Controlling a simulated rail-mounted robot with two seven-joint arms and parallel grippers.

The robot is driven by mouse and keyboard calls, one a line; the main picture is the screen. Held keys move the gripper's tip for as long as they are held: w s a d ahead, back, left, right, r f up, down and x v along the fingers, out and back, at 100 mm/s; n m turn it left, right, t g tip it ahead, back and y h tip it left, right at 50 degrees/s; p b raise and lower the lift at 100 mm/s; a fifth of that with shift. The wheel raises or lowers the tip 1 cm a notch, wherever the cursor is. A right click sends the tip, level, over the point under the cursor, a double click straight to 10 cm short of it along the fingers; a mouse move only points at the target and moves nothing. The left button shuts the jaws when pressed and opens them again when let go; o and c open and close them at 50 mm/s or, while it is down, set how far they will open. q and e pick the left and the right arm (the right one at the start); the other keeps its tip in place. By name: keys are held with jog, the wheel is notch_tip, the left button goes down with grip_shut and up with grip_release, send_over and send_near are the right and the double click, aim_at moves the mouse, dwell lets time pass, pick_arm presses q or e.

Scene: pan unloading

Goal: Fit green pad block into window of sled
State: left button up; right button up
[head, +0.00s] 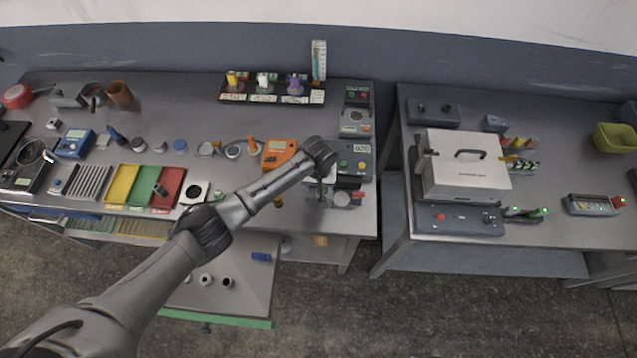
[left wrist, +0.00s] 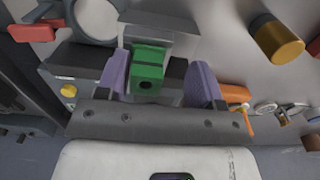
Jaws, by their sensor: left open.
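A green block (left wrist: 148,68) with a dark round hole in its face is in the left wrist view, between the two purple finger pads of my left gripper (left wrist: 160,70). The jaws are open, with a clear gap between the block and the right pad; the left pad is close beside it. A light grey block-like part (left wrist: 160,42) stands directly behind the green block. I cannot tell whether it is the sled or whether the green block sits in a window. In the head view my left gripper (head: 322,192) is over the right end of the left bench, largely hidden by its wrist.
An orange meter (head: 279,154) and a grey box with knobs (head: 357,160) stand close to my left wrist. A red-ended part (head: 357,195) lies near the bench's front right edge. A gap separates this bench from the right bench, which carries a large white case (head: 465,165).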

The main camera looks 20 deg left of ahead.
pick_arm(q)
jog(key=shift+r, duration=0.1)
notch_tip(320, 180, up, 14)
dwell(0.5)
jog(key=shift+f, duration=0.2)
dwell(0.3)
